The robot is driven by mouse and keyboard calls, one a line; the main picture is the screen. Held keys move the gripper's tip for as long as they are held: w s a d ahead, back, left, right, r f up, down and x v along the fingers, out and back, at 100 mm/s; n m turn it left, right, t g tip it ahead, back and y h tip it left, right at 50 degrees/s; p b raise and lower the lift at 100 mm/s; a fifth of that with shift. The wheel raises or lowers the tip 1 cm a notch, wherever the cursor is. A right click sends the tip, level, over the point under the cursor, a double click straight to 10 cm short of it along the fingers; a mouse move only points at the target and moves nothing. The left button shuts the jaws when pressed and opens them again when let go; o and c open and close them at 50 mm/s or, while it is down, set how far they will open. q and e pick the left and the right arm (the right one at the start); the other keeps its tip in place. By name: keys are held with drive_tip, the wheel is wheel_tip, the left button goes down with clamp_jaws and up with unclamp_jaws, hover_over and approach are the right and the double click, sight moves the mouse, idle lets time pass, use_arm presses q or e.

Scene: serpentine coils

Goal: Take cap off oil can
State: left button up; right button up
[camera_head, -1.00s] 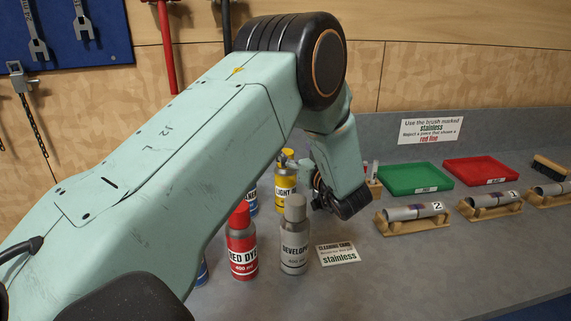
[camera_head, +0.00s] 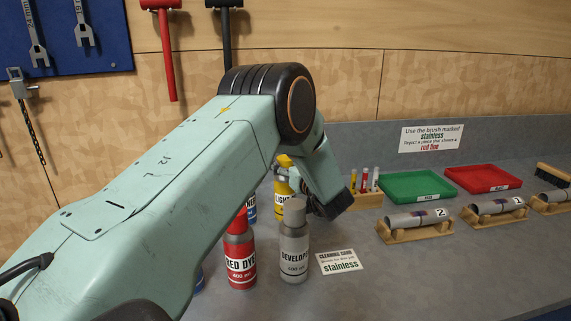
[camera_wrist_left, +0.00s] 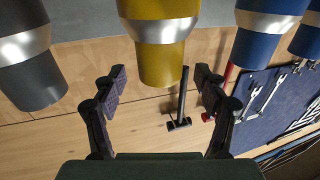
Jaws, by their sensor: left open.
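The yellow can marked LIGHT (camera_head: 282,203) stands behind the grey developer can, partly hidden by it and my arm. Its yellow cap (camera_head: 285,160) shows above a silver shoulder. In the left wrist view the picture is turned over, and the yellow cap (camera_wrist_left: 161,66) points down between the fingers. My left gripper (camera_wrist_left: 160,80) is open, one finger on each side of the cap, with gaps visible on both sides. In the head view the left gripper (camera_head: 286,173) is at the cap's height, mostly hidden behind my wrist. My right gripper is not in view.
A red dye can (camera_head: 240,262) and a grey developer can (camera_head: 293,252) stand close in front, with blue cans beside. A small card (camera_head: 339,261), a wooden holder (camera_head: 369,200), a green tray (camera_head: 418,185) and a red tray (camera_head: 483,178) lie to the right.

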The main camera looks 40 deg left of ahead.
use_arm(q)
drive_tip(key=shift+w+a+f, duration=0.15)
drive_tip(key=shift+w+a, duration=0.05)
drive_tip(key=shift+a, duration=0.55)
drive_tip(key=shift+c, duration=0.5)
drive_tip(key=shift+d, duration=0.2)
drive_tip(key=c, duration=0.3)
drive_tip(key=shift+a, duration=0.1)
drive_tip(key=c, duration=0.5)
